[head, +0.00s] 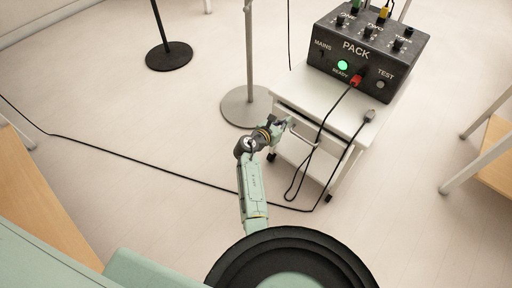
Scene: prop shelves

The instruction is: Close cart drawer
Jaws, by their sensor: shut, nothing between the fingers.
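The white cart (309,97) stands right of centre in the head view, on dark casters. Its drawer side faces my arm, with a pale bar handle (302,134) on it. I cannot tell how far the drawer stands out. My gripper (282,121) is shut and empty at the cart's near left corner, close to the left end of the handle. I cannot tell whether it touches the cart or the handle. The wrist hides part of the gripper.
A black PACK box (357,62) with a lit green light stands on the cart. A black cable (317,160) hangs down the cart's front and runs across the floor. A round grey stand base (246,107) is just left of the cart. A black base (169,56) is farther left.

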